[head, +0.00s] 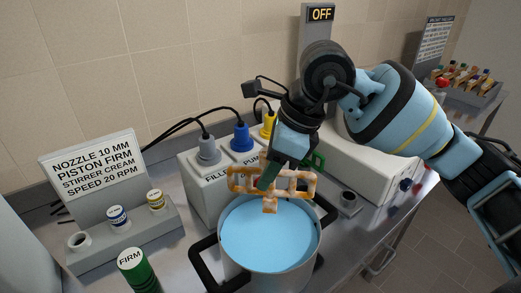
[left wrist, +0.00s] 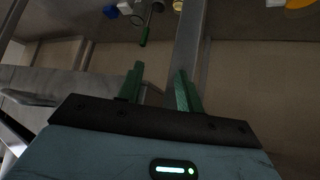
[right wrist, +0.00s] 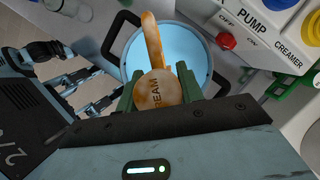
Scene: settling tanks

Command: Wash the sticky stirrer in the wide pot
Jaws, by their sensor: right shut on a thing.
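The stirrer (head: 241,182) is a pale paddle frame smeared with orange-brown residue. My right gripper (head: 268,180) is shut on it from above. In the right wrist view the stirrer's round hub (right wrist: 158,88), with lettering ending in "REAM", sits between the green fingers of the right gripper (right wrist: 158,92). The wide pot (head: 224,264) is metal with black handles and holds light blue liquid (head: 262,238). The stirrer is over the pot's far side; I cannot tell whether its lower tip touches the liquid. My left gripper (left wrist: 160,85) is open and empty, pointing elsewhere.
A white box with grey, blue and yellow plugs (head: 207,176) stands behind the pot. A sign stand (head: 91,165) with small jars is at left. A green "FIRM" cylinder (head: 136,270) stands left of the pot. A machine marked "OFF" (head: 320,14) rises behind my right arm.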

